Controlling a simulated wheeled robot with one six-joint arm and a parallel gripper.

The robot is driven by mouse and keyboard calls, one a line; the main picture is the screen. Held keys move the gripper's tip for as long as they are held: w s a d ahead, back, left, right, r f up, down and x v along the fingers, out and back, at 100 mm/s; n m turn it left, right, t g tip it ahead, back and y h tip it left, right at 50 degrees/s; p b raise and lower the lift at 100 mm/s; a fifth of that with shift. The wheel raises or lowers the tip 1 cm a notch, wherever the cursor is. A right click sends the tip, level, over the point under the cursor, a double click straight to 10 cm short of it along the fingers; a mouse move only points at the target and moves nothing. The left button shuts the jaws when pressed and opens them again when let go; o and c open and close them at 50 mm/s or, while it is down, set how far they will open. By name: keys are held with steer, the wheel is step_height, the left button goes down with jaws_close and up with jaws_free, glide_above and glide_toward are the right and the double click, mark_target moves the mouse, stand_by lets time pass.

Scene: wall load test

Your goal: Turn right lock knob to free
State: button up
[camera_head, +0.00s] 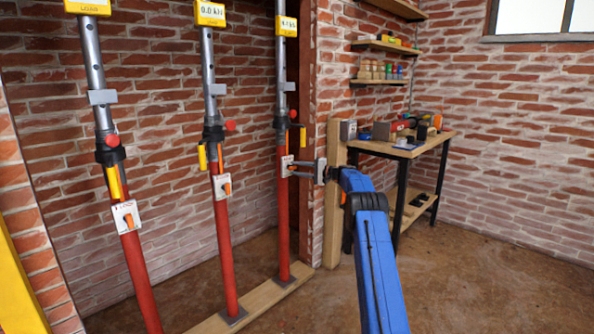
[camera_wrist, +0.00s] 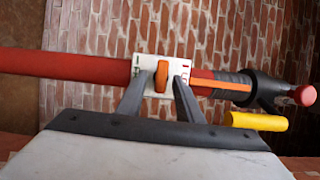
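Three red props with grey upper tubes stand on a wooden sill, each with a white lock plate and an orange knob. My gripper (camera_head: 307,168) is at the lock plate (camera_head: 287,166) of the right prop (camera_head: 284,215). In the wrist view, the orange lock knob (camera_wrist: 161,77) sits on its white plate (camera_wrist: 145,63) between my gripper's two fingers (camera_wrist: 160,92). The fingers are apart, with gaps visible on both sides of the knob. The red prop tube (camera_wrist: 65,65) runs across behind it. Small markings on the plate are too blurred to read.
The left prop (camera_head: 139,265) and middle prop (camera_head: 223,240) stand to the left. A wooden post (camera_head: 333,220) and a workbench (camera_head: 407,150) with tools are close on the right. A yellow handle (camera_wrist: 257,121) and red knob (camera_wrist: 304,95) stick out near the lock. The right floor is clear.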

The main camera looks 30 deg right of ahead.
steer(key=v, duration=1.7)
steer(key=shift+d, duration=0.2)
